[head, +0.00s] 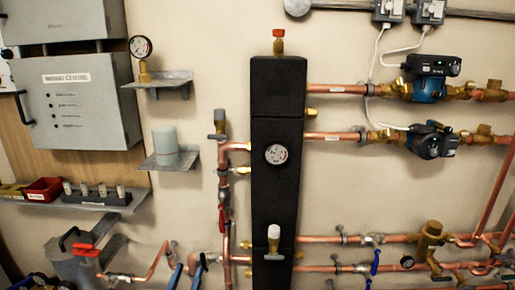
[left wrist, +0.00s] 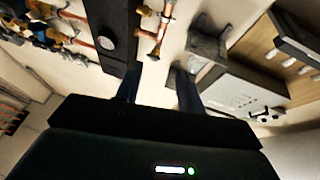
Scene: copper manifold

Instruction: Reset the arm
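My left gripper (head: 187,267) shows at the bottom edge of the head view as two blue-edged fingers, left of the tall black column (head: 275,190). In the left wrist view, its two dark fingers (left wrist: 158,70) stand apart with nothing between them. The gripper is open and empty, and appears clear of the pipes. The rest of the left arm is below the head view. My right gripper and right arm are in neither view.
Copper pipes (head: 335,90) run right from the column to two pumps (head: 428,88). A grey control box (head: 85,105) hangs at left. Shelves hold a gauge (head: 141,50), a pale cylinder (head: 165,147) and a red bin (head: 44,190). Bare wall lies between shelves and column.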

